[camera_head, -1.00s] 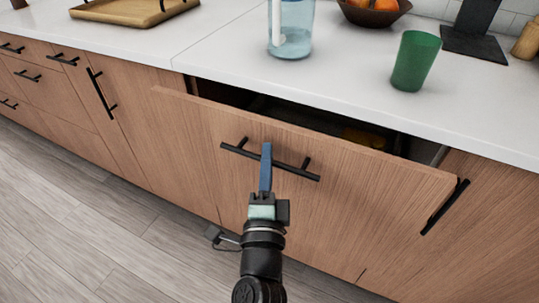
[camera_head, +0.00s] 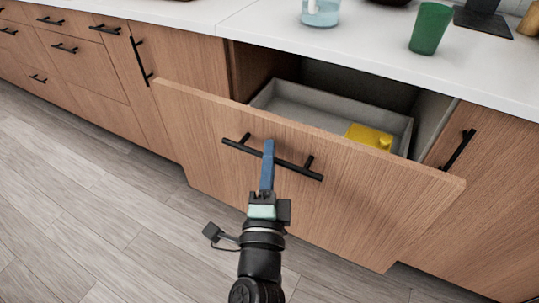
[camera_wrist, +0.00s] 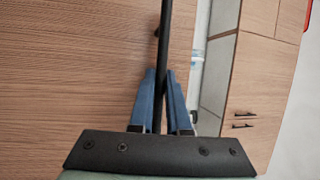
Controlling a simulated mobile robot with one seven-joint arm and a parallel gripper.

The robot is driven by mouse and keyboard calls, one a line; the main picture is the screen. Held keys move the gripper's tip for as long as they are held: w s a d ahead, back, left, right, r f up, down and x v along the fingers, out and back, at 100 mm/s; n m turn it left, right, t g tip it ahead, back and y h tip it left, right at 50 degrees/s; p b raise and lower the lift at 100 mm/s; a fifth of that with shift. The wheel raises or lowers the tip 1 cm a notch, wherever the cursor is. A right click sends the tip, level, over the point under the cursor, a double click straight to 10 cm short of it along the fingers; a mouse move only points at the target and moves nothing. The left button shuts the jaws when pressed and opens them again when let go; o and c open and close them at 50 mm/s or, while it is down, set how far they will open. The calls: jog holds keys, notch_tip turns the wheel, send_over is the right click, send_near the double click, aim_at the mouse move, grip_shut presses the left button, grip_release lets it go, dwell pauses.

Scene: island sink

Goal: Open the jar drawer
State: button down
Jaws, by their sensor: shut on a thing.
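The jar drawer (camera_head: 340,195) has a wide wooden front and stands pulled well out from under the counter. Its grey inner box (camera_head: 285,105) shows, with a yellow object (camera_head: 368,136) inside at the right. The rest of the inside is hidden behind the front. A black bar handle (camera_head: 298,168) runs across the front. My gripper (camera_head: 268,150) is shut on this handle, left of its middle. In the wrist view the blue fingers (camera_wrist: 161,85) close on either side of the dark handle bar (camera_wrist: 164,40).
The white counter (camera_head: 370,50) above holds a green cup (camera_head: 430,28), a clear bluish container (camera_head: 320,12) and a dark stand (camera_head: 484,18). Closed cabinets with black handles flank the drawer. The wood floor (camera_head: 100,220) in front is clear.

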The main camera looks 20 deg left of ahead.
jog(key=shift+s, duration=0.35)
jog(key=c, duration=1.2)
grip_release()
jog(key=shift+o, duration=0.2)
jog(key=b+v, duration=0.5)
jog(key=v, duration=0.8)
jog(key=shift+b, duration=0.35)
